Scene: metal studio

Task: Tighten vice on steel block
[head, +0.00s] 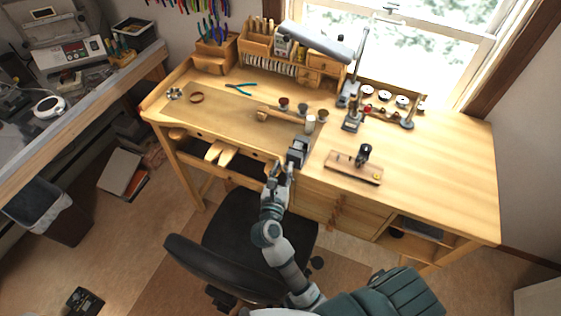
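A dark grey vice (298,151) is fixed at the front edge of the wooden workbench, near its middle. I cannot make out a separate steel block in its jaws at this size. My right gripper (281,168) is just in front of and below the vice, left of its body. Its two fingers point up toward the vice and look apart, with nothing clearly between them. Whether they touch the vice or its handle is too small to tell. My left gripper is not in view.
The wooden workbench (440,170) has clear room at right. A wooden board with a small dark tool (363,155) lies right of the vice. A pale cylinder (310,124) and a wooden mallet (278,115) are behind it. A black chair (245,245) stands below my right arm.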

